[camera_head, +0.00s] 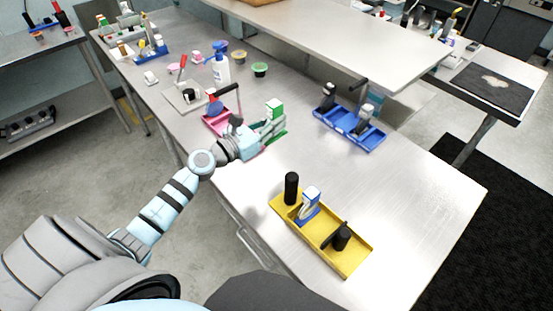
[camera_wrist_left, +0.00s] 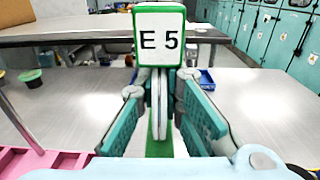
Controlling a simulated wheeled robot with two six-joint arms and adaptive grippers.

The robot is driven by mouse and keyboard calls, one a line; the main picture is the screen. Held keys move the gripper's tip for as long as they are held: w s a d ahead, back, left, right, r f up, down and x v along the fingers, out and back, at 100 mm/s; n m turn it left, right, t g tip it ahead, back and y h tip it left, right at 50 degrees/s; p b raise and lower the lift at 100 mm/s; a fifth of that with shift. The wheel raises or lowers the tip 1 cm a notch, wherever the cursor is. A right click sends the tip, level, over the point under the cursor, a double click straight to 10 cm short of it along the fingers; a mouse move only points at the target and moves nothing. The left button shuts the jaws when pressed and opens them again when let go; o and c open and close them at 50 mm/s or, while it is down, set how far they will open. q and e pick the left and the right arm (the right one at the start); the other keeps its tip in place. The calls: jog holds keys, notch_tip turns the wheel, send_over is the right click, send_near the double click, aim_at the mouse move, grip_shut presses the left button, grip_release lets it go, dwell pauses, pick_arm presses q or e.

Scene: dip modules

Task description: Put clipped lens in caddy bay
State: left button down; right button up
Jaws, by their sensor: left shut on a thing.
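A white clip with a green-edged label reading "E 5" (camera_wrist_left: 160,37) stands upright in the left wrist view. A thin pale disc, the lens (camera_wrist_left: 159,105), shows edge-on below the label. My left gripper (camera_head: 268,134) is shut on this clipped lens, with a teal finger on each side of it. The clip's green and white top (camera_head: 274,108) also shows in the head view. A pink caddy (camera_head: 215,126) lies just left of my gripper, partly hidden by it. A blue caddy (camera_head: 373,139) and a yellow caddy (camera_head: 350,262) stand to the right and nearer. My right gripper is not in view.
The blue caddy holds dark and white-topped pieces; the yellow one holds black posts and a blue-white clip (camera_head: 309,203). A spray bottle (camera_head: 221,68), several small tubs and a grey tray (camera_head: 187,97) stand behind. A raised shelf (camera_head: 330,40) overhangs the back. Bare steel lies between the caddies.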

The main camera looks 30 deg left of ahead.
pick_arm(q)
notch_tip(320, 180, down, 13)
jog(key=b, duration=0.7)
jog(key=shift+r, duration=0.2)
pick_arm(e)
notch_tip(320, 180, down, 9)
pick_arm(q)
jog(key=c, duration=2)
grip_release()
jog(key=shift+o, duration=1.4)
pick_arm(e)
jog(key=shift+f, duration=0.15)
